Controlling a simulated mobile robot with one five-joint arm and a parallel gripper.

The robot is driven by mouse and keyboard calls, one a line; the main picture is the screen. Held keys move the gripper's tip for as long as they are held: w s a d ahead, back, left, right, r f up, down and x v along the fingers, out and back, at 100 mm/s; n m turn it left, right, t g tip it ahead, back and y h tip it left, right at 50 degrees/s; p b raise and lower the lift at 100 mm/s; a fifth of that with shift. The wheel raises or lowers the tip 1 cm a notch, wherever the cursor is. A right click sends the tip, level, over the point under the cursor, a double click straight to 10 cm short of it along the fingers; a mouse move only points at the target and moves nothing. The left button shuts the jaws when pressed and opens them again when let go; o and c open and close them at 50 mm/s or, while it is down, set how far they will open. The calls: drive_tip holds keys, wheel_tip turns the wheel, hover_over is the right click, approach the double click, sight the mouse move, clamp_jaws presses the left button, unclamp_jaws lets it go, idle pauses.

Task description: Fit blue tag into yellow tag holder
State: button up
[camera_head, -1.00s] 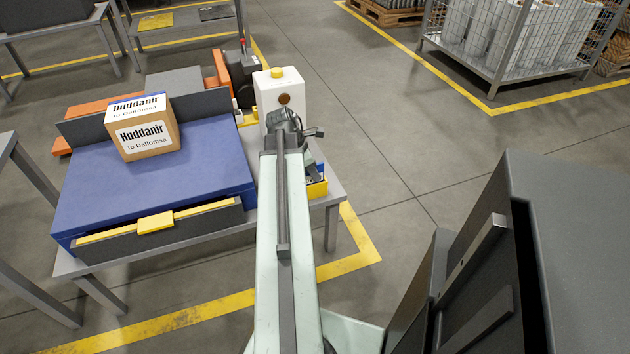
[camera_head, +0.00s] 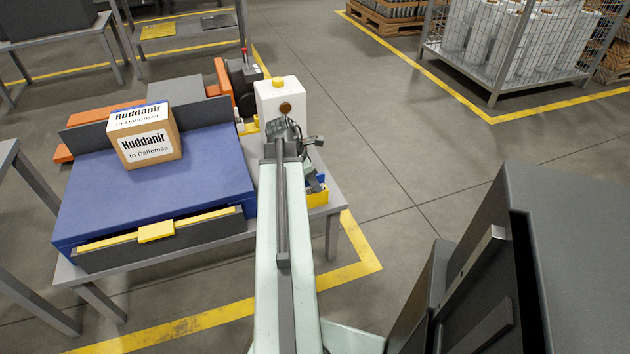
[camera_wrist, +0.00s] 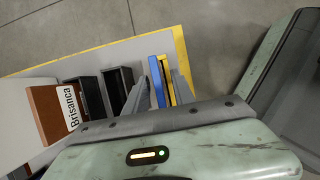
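In the wrist view, my gripper (camera_wrist: 168,86) points down at the table's edge. Its two grey fingers look apart, with a narrow blue strip (camera_wrist: 157,82) and yellow strips (camera_wrist: 169,80) showing between and beyond them. Whether the fingers touch either one I cannot tell. The blue strip may be the blue tag and the yellow part its holder; their exact fit is not clear. In the head view, my gripper (camera_head: 312,178) hangs over a small yellow tray (camera_head: 317,197) at the table's right end, with a bit of blue beside it.
Two black open holders (camera_wrist: 118,88) and a brown box labelled Brisanca (camera_wrist: 45,115) stand left of the gripper. A white unit with a yellow button (camera_head: 279,96) is behind the arm. A Huddanir carton (camera_head: 146,149) sits on a blue bed (camera_head: 90,200).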

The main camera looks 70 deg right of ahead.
drive_tip(key=p+v, duration=0.9)
drive_tip(key=v, duration=0.2)
drive_tip(key=shift+r+p, duration=0.25)
drive_tip(key=shift+p, duration=0.05)
drive_tip(key=shift+f, duration=0.15)
drive_tip(key=shift+w+a, duration=0.15)
drive_tip(key=shift+m+t, duration=0.8)
drive_tip(key=shift+m, duration=0.1)
drive_tip(key=w+a, duration=0.3)
drive_tip(key=w, duration=0.2)
drive_tip(key=w+a, duration=0.4)
drive_tip(key=w, duration=0.1)
drive_tip(key=w+a, duration=0.3)
drive_tip(key=w, duration=0.2)
drive_tip(key=shift+w+a+f, duration=0.1)
drive_tip(key=shift+a+f, duration=0.25)
drive_tip(key=shift+f, duration=0.05)
drive_tip(key=w+a+m+t, duration=0.1)
drive_tip(key=w+a+m, duration=0.1)
drive_tip(key=w+a, duration=1.15)
drive_tip(key=w+a+m+y, duration=0.1)
drive_tip(key=a+m, duration=0.1)
drive_tip(key=a, duration=1.3)
drive_tip(key=w+a+f+m+t+y, duration=0.1)
drive_tip(key=w+a+m, duration=0.1)
drive_tip(key=a, duration=1.3)
drive_tip(key=shift+w+a+y, duration=0.15)
drive_tip(key=shift+a+y, duration=0.15)
drive_tip(key=shift+y, duration=0.1)
